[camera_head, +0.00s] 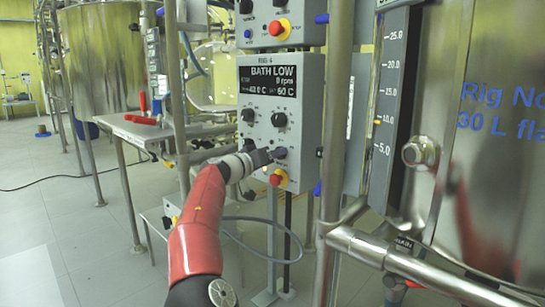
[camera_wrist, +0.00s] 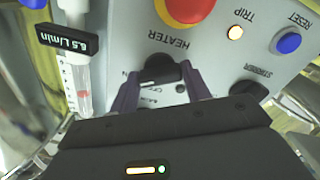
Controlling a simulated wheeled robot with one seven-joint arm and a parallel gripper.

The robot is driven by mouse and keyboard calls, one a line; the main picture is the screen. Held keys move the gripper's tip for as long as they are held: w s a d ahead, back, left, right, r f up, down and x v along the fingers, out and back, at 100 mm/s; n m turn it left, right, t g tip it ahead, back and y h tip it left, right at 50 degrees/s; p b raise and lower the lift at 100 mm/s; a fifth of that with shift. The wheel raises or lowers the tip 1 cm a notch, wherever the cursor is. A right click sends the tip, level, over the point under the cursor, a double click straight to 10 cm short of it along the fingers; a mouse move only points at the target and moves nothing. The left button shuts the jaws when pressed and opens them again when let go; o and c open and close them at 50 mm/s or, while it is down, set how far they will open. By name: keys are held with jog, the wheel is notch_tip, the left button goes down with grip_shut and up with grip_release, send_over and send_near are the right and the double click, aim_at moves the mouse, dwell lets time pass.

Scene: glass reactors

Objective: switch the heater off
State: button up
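The heater knob (camera_wrist: 160,71) is black and sits under the HEATER label in the wrist view. The fingers of my gripper (camera_wrist: 160,84) stand apart, one on each side of the knob, with their tips close to the panel. A narrow gap seems to show beside the knob, but I cannot tell for sure whether a finger touches it. The knob's pointer position is not clear.
A red stop button on a yellow ring (camera_wrist: 184,8) sits close to the heater knob. A lit trip lamp (camera_wrist: 235,33), blue reset button (camera_wrist: 288,43) and stirrer knob (camera_wrist: 248,89) are at the right. A flow meter (camera_wrist: 75,48) and steel pipes (camera_head: 337,130) stand beside the box.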

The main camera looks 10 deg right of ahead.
jog(key=shift+c, duration=0.9)
jog(key=shift+n, duration=0.3)
jog(key=n+p, duration=0.4)
jog(key=n, duration=0.7)
jog(key=shift+p, duration=0.35)
jog(key=shift+n, duration=0.3)
jog(key=o, duration=1)
